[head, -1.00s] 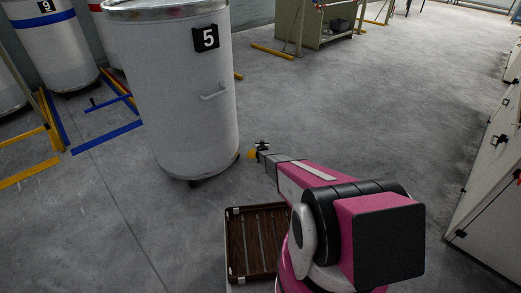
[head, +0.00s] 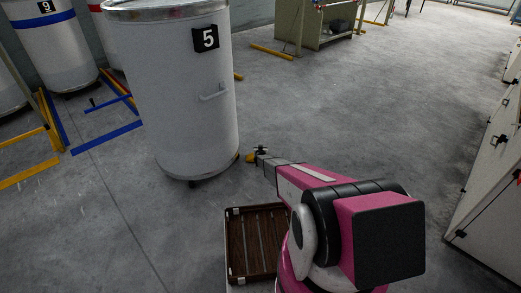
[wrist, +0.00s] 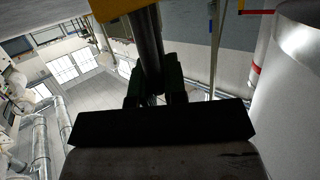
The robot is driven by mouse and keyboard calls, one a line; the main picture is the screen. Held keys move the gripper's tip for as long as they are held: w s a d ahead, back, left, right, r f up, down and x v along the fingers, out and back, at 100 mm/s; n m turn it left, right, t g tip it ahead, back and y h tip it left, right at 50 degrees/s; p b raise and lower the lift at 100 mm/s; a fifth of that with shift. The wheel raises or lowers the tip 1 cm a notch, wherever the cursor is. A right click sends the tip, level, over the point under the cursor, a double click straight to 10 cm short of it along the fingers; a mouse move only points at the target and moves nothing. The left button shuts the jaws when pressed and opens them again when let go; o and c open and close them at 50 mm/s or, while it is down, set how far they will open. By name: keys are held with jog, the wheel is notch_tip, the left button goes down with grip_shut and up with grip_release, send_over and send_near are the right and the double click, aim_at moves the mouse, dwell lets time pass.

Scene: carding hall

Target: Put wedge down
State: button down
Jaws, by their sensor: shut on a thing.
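My gripper (head: 261,151) reaches out low, just right of the base of the can numbered 5 (head: 180,100). It is shut on the wedge (head: 250,158), a small yellow piece close to the floor beside the can's lower edge. Whether the wedge touches the floor or the can cannot be told. In the wrist view, the dark jaws (wrist: 155,88) close around a dark upright bar, and a yellow part of the wedge (wrist: 112,8) shows at the top edge. The rest of the wedge is out of frame there.
A brown slatted tray (head: 232,245) lies in front, left of my arm. Another can marked 9 (head: 48,45) stands back left among blue and yellow floor strips (head: 108,138). White cabinets (head: 485,180) line the right. Open grey floor (head: 370,110) spreads ahead.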

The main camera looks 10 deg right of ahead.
jog(key=c, duration=1.2)
grip_release()
jog(key=shift+o, duration=0.2)
jog(key=shift+r, duration=0.15)
jog(key=v, duration=1.2)
jog(key=s+a+r+n+g+y, duration=0.15)
jog(key=s+r+g, duration=0.25)
jog(key=s+r, duration=0.7)
jog(key=s+r+n+g+y, duration=0.1)
jog(key=s+r+g+y, duration=0.15)
jog(key=s+r, duration=0.85)
jog(key=s+d+r+g+h, duration=0.1)
jog(key=s+d+r+g, duration=0.2)
jog(key=s+r+g, duration=0.5)
jog(key=s+r, duration=1.2)
jog(key=s, duration=0.4)
jog(key=shift+m+h, duration=0.35)
jog(key=shift+h, duration=0.05)
jog(key=shift+d, duration=0.1)
